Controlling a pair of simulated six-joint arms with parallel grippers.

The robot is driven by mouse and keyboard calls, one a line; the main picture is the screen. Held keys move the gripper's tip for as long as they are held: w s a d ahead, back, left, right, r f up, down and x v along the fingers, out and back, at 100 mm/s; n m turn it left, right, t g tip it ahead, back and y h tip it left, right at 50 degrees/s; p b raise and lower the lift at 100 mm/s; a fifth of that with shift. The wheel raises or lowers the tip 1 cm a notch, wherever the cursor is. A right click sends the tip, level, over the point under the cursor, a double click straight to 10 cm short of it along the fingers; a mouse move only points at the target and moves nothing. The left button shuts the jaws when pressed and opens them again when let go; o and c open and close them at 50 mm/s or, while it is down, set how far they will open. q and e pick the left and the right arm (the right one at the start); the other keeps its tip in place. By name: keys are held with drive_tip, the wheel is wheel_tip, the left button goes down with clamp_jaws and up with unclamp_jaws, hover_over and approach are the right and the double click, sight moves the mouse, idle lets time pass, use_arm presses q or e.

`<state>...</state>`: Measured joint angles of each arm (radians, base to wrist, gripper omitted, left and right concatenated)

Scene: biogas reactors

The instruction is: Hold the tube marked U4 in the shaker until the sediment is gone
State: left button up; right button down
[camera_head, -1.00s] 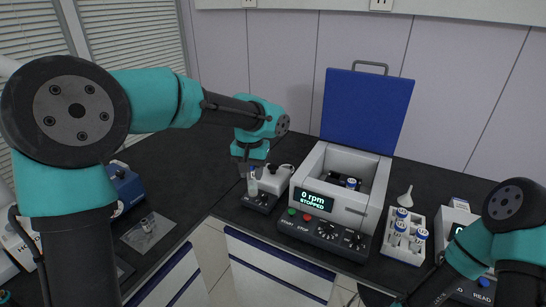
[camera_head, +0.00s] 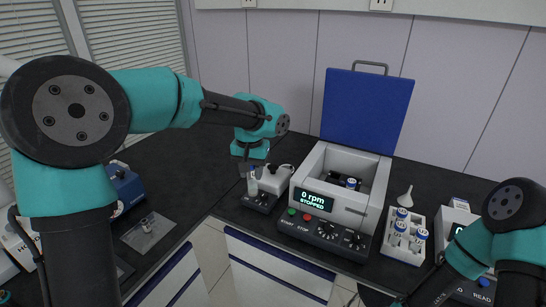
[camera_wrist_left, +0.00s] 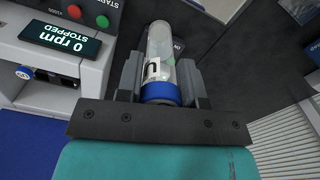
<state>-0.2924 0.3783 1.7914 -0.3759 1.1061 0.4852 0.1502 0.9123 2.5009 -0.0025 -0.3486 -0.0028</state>
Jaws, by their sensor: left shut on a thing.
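My left gripper (camera_head: 251,171) is shut on a clear tube (camera_head: 252,186) with a blue cap. The tube stands nearly upright, cap up, at the small dark-fronted unit (camera_head: 260,203) left of the centrifuge, which looks like the shaker. The left wrist view shows the tube (camera_wrist_left: 160,46) between both fingers, cap towards the wrist. Its label shows a "U"; the rest is turned away. Whether its bottom touches the unit is hard to tell, and I cannot make out sediment. My right arm is at the lower right; its gripper is not seen.
The centrifuge (camera_head: 326,215) has its blue lid (camera_head: 367,104) up, reads "0 rpm STOPPED", and holds a blue-capped tube. A white rack (camera_head: 403,252) with several tubes stands to its right. A white device (camera_head: 276,178) sits close behind the small unit.

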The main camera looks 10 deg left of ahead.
use_arm(q)
drive_tip(key=shift+r, duration=3.95)
drive_tip(key=shift+f, duration=0.1)
wheel_tip(320, 180, down, 24)
drive_tip(key=w+m, duration=0.2)
drive_tip(key=m, duration=0.1)
drive_tip(key=shift+w+r, duration=0.2)
drive_tip(key=shift+w, duration=0.1)
